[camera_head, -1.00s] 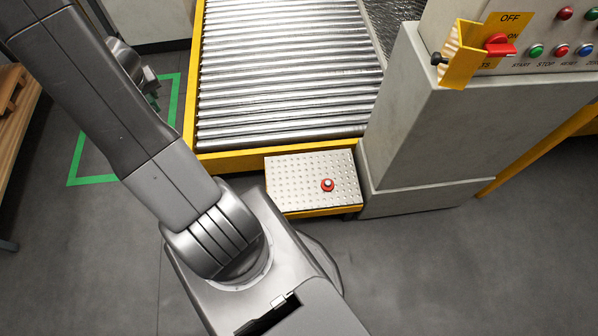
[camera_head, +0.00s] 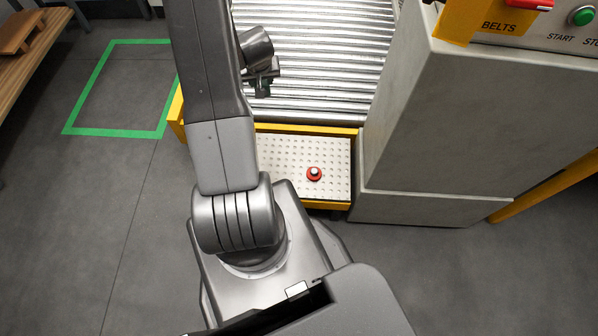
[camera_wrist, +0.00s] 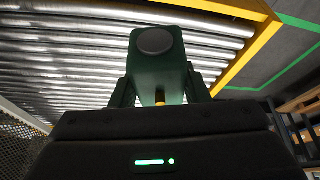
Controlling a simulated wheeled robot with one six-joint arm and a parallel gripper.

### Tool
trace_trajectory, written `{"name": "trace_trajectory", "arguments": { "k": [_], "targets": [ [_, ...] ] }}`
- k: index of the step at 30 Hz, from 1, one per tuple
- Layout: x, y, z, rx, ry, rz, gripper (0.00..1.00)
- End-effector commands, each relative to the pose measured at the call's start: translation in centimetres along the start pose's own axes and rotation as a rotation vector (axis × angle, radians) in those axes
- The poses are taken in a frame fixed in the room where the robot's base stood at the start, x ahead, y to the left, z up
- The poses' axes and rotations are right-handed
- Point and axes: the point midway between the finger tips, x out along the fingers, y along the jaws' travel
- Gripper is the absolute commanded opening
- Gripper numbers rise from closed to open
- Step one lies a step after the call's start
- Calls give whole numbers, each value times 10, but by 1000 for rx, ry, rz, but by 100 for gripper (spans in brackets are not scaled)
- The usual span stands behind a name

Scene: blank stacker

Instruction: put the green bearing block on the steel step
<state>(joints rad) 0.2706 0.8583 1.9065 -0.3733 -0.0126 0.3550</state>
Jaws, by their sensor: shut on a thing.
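The green bearing block (camera_wrist: 158,62) with a round grey face fills the middle of the wrist view. My gripper (camera_wrist: 160,90) is shut on it, one dark finger on each side. In the head view my gripper (camera_head: 263,80) is small, beside my arm and in front of the conveyor rollers; the block is hard to make out there. The steel step (camera_head: 332,150) is a perforated plate with a yellow front edge at the foot of the conveyor. My gripper is apart from it, and my arm hides its left part.
A red item with a white top (camera_head: 314,174) stands on the step, right of its middle. The roller conveyor (camera_head: 320,60) lies behind, and a grey control cabinet (camera_head: 420,130) stands right of the step. A green outline (camera_head: 92,90) marks bare floor at left.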

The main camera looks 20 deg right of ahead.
Motion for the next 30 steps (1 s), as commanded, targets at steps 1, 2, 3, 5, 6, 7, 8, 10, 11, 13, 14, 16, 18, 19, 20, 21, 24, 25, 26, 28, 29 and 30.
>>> {"name": "trace_trajectory", "arguments": {
  "k": [1,2,3,5,6,7,8,10,11,13,14,16,18,19,20,21,24,25,26,28,29,30],
  "targets": [
    [26,16,14,23,-1,9,0],
    [35,24,20,33,-1,13,0],
    [46,35,27,47,-1,19,0],
    [63,51,39,69,-1,27,0],
    [74,62,47,82,-1,33,0],
    [82,70,53,93,-1,37,0],
    [90,77,59,103,-1,41,0],
    [108,96,75,129,0,51,0],
    [116,103,82,138,0,55,0],
    [132,119,96,162,1,65,0],
    [138,125,102,171,1,68,0],
    [151,138,115,189,2,76,0],
    [160,149,126,206,3,82,0],
    [164,153,130,212,4,84,0],
    [167,156,133,217,4,86,0],
    [170,160,137,222,4,88,0],
    [174,166,143,230,5,92,0],
    [176,167,144,231,5,93,0],
    [177,167,146,232,5,93,0],
    [184,168,149,234,5,93,0],
    [187,168,150,235,5,93,0],
    [193,168,153,235,4,93,0]
  ]
}}
